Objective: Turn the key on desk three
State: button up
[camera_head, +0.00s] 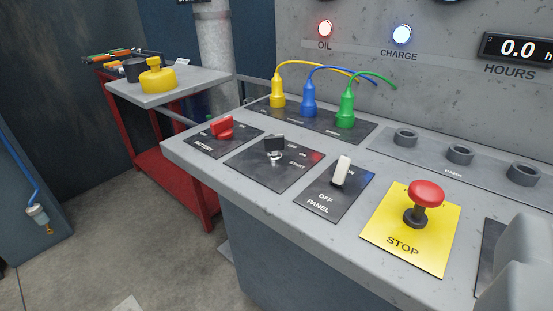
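A key with a black head (274,143) stands in a round silver lock on a dark label plate (245,165) on the grey desk (190,150). Some words on the plate are too small to read surely. The key sits between a red rotary switch (222,127) on its left and a white panel switch (341,171) on its right. A pale grey rounded shape (522,274) at the lower right corner appears to be part of my gripper. Its fingertips do not show, and it is well apart from the key.
A red stop button (426,194) on a yellow plate stands up at the desk's right. Yellow, blue and green plugs (308,101) with cables stand behind the key. Empty round sockets (459,154) are at the right. A red cart (170,185) stands at the left.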

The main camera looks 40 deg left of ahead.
aim_at(275, 143)
jog(key=j, duration=1.65)
jog(key=k, duration=0.05)
